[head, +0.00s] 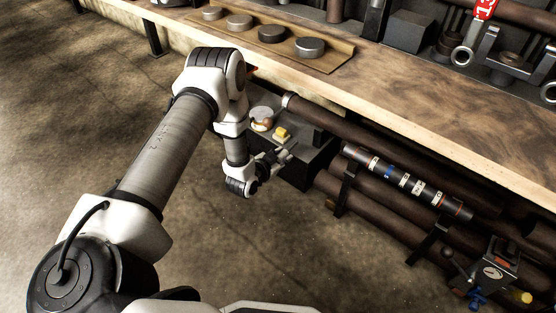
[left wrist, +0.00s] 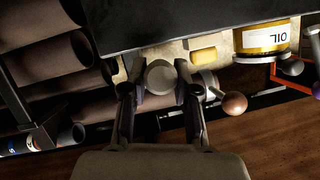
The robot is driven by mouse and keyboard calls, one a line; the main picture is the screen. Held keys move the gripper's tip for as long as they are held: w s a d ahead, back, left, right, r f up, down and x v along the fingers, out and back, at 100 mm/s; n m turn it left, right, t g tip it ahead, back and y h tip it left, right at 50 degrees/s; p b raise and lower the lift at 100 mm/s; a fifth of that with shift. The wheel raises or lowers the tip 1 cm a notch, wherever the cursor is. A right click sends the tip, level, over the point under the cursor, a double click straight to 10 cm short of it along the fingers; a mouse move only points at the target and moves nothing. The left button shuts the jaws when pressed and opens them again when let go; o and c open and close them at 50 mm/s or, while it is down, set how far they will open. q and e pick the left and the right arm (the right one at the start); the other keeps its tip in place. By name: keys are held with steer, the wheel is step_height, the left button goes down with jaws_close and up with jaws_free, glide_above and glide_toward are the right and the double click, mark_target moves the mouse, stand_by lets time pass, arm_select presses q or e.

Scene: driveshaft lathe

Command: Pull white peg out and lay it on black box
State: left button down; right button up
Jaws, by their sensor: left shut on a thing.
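My left gripper (head: 284,155) is at the end of the white and grey arm, low beside the workbench, in front of a dark box (head: 297,178). In the left wrist view its two fingers (left wrist: 160,82) are closed around a pale, round-ended peg (left wrist: 160,76), seen nearly end-on between the fingertips. A black surface (left wrist: 185,22), likely the box, fills the top of that view just beyond the peg. I cannot tell how far the peg is out of its hole. In the head view the peg is too small to make out. My right gripper is not in view.
Brown pipes (head: 390,145) lie on racks to the right, under the wooden bench (head: 430,105). Open concrete floor (head: 260,250) is in front.

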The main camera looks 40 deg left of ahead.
mark_target(293, 147)
arm_select(q)
steer(key=shift+d+r+b+x, duration=0.1)
steer(key=shift+b+x, duration=0.45)
steer(key=shift+x, duration=0.25)
steer(key=shift+d+r+b+x, duration=0.15)
steer(key=shift+b+x, duration=0.4)
steer(key=shift+x, duration=0.2)
steer(key=shift+r+b+x, duration=0.25)
steer(key=shift+b+x, duration=0.25)
steer(key=shift+x, duration=0.95)
steer(key=shift+w+d, duration=0.1)
steer(key=shift+d, duration=0.05)
steer(key=c, duration=0.8)
jaws_free()
steer(key=shift+f, duration=0.1)
steer(key=shift+d+f, duration=0.15)
steer(key=v, duration=1.1)
steer(key=shift+s+r, duration=0.25)
steer(key=shift+r, duration=0.3)
